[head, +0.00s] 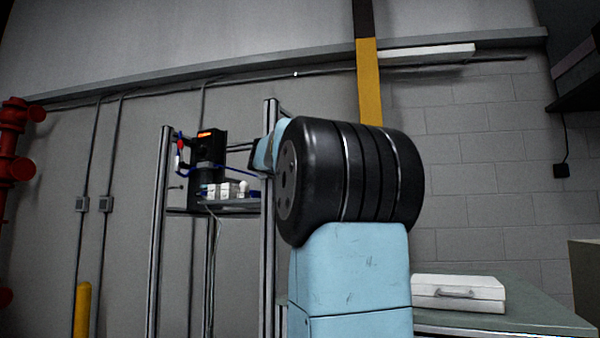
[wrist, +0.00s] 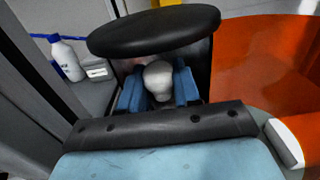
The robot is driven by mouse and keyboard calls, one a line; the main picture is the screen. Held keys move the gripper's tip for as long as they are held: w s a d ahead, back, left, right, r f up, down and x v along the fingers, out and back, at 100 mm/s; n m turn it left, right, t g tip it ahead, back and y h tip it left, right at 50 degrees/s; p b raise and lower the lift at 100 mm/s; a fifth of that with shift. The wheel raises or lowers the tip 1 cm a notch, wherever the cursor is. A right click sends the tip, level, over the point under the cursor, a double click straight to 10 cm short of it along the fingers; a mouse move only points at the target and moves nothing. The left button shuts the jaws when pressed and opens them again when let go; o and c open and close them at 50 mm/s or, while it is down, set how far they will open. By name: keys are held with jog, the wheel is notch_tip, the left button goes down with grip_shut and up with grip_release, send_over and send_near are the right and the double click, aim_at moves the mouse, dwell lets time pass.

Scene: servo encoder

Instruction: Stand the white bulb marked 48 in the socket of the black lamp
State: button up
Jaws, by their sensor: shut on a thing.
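In the wrist view, my gripper (wrist: 158,88) has its blue fingers shut on a white bulb (wrist: 158,76), whose rounded top shows between them. Its lower end and any marking cannot be made out. A dark, flat round shape (wrist: 155,30) is just beyond the bulb in this view; I cannot tell whether it belongs to the lamp. No black lamp or socket can be clearly identified. In the head view my arm hides the gripper and the bulb.
In the head view, a shelf (head: 235,207) in a metal frame holds small white items (head: 225,190) and a black device with an orange display (head: 208,148). A white case (head: 458,293) lies on the right table. The wrist view shows a white bottle (wrist: 66,60) and an orange surface (wrist: 270,65).

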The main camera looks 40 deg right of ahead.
jog(key=shift+x, duration=1.1)
jog(key=shift+s+f, duration=0.1)
jog(key=shift+f, duration=0.75)
jog(key=o, duration=1.1)
jog(key=shift+a, duration=0.1)
jog(key=v, duration=1.3)
jog(key=shift+a+f, duration=0.1)
jog(key=shift+a, duration=0.25)
